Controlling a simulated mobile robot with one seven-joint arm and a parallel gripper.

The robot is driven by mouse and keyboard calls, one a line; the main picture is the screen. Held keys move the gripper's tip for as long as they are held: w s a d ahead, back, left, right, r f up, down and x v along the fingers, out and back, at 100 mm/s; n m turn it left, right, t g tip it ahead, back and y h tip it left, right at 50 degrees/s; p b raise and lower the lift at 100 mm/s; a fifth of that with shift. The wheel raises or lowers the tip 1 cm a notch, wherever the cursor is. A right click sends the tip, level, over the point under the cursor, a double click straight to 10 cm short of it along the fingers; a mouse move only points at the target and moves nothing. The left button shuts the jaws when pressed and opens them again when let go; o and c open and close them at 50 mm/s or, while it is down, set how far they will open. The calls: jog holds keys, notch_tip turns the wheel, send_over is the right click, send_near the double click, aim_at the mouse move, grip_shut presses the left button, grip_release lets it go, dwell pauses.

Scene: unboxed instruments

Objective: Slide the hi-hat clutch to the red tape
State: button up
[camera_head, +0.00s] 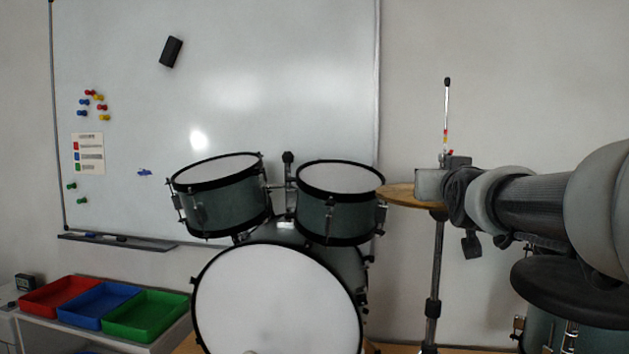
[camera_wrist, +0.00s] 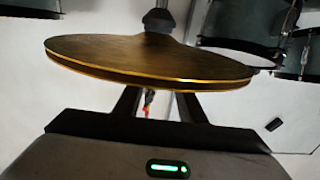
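The hi-hat rod (camera_head: 447,103) rises upright above the brass-coloured cymbal (camera_head: 394,194), with a black tip. My gripper (camera_head: 430,183) is at the rod just above the cymbal, reaching in from the right. It largely hides the clutch; a small dark and red part shows at its top edge. In the wrist view my two dark fingers (camera_wrist: 158,103) stand apart below the cymbal's edge (camera_wrist: 150,78). A thin part with a red bit (camera_wrist: 148,98) shows in the gap, apparently not clamped.
Two toms (camera_head: 222,197) (camera_head: 340,200) and a bass drum (camera_head: 277,301) stand left of the hi-hat. A black round seat or pad (camera_head: 575,293) lies below my arm. A whiteboard (camera_head: 290,90) is behind. Red, blue and green trays (camera_head: 145,315) are far left.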

jog(key=v, duration=0.4)
jog(key=d+b+v, duration=0.1)
jog(key=v, duration=0.1)
jog(key=shift+s+r, duration=0.15)
jog(key=shift+s, duration=0.2)
